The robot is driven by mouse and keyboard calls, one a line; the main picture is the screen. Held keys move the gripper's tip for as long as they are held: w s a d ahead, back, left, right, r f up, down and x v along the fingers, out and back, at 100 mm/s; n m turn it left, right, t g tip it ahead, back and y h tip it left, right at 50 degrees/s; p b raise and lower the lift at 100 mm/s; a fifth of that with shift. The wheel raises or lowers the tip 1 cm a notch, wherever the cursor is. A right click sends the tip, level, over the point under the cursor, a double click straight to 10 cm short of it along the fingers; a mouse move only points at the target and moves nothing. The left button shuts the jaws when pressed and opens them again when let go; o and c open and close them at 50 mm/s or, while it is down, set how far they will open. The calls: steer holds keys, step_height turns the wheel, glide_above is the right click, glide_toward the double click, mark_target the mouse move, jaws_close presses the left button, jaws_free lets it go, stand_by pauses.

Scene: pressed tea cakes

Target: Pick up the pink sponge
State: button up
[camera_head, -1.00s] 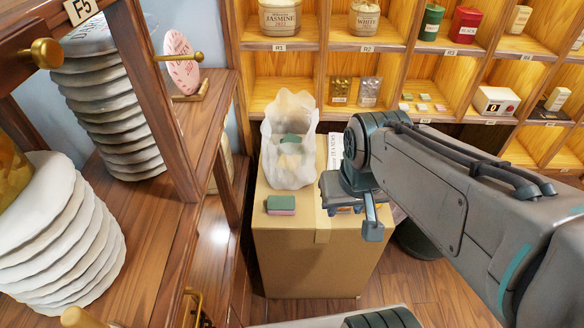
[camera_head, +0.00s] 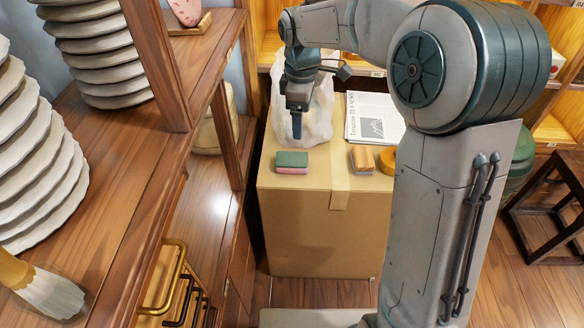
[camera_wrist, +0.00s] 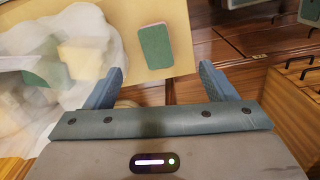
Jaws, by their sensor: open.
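A sponge with a green top and a pink lower layer (camera_head: 292,163) lies flat on the cardboard box near its left front edge. In the wrist view its green face (camera_wrist: 155,47) shows beyond the fingertips, between them and apart from both. My gripper (camera_head: 297,128) points down in front of the plastic bag, above and behind the sponge. In the wrist view my gripper (camera_wrist: 161,70) is open with nothing between its fingers. The left finger is close to the bag; I cannot tell if they touch.
The crumpled translucent bag (camera_head: 318,118) stands on the cardboard box (camera_head: 312,220); in the wrist view it holds green and pale yellow blocks. A tan-topped block (camera_head: 362,158), an orange roll (camera_head: 387,160) and a newspaper (camera_head: 374,117) lie to the right. A wooden shelf (camera_head: 165,65) stands left.

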step_height(320, 180, down, 3)
steer(key=w+a+n, duration=0.2)
steer(key=b, duration=0.3)
glide_above(292, 159)
steer(key=f, duration=0.8)
steer(key=shift+w+d+f, duration=0.1)
steer(key=shift+w+f, duration=0.1)
steer(key=shift+f, duration=0.15)
step_height(292, 159, down, 5)
steer(key=shift+s+f+b, duration=0.1)
steer(key=shift+s+b, duration=0.05)
steer(key=shift+b, duration=0.85)
steer(key=c, duration=1)
steer(key=shift+c, duration=0.6)
steer(key=shift+r, duration=0.2)
